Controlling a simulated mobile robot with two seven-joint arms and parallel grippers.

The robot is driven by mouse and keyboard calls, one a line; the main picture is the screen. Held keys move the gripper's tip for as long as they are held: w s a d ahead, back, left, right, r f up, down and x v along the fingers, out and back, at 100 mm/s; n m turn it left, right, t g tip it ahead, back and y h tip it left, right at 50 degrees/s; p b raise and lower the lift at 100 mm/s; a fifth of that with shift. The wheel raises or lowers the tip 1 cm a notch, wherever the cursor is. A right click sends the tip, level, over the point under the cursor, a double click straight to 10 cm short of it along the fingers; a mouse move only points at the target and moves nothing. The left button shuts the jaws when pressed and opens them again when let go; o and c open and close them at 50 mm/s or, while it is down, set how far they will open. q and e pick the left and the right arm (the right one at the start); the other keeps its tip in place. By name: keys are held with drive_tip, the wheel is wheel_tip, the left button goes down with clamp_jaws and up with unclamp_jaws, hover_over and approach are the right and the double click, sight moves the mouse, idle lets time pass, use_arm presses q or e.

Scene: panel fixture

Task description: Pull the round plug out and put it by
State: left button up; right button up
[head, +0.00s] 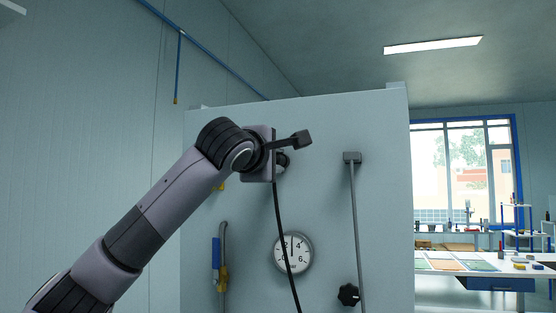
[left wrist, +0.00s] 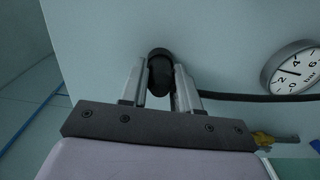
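The round plug is black and sits at the panel (head: 330,115). In the left wrist view the plug (left wrist: 159,78) lies between the two pale fingers of my left gripper (left wrist: 161,76), which press close on both its sides. Its black cable (left wrist: 245,97) runs off to the right there. In the head view my left gripper (head: 276,160) is at the panel's upper part, and its wrist hides most of the fingers. A little of the plug (head: 284,161) shows, with the cable (head: 283,225) hanging down. Whether the plug is fully seated cannot be told. My right gripper is not in view.
On the panel are a round gauge (head: 293,253), a square grey plug (head: 352,157) with a grey cable, a black knob (head: 348,295) and a blue-handled yellow fitting (head: 217,258). A workbench (head: 480,265) stands at the right by a window.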

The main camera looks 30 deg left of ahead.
use_arm(q)
clamp_jaws()
drive_tip(key=shift+s, duration=0.1)
drive_tip(key=shift+s+d, duration=0.1)
drive_tip(key=shift+s, duration=0.2)
drive_tip(key=shift+b+v, duration=0.8)
drive_tip(key=shift+v, duration=0.25)
idle(0.5)
drive_tip(key=shift+b+v, duration=1)
drive_tip(key=shift+v, duration=1.5)
drive_tip(key=shift+w, duration=0.1)
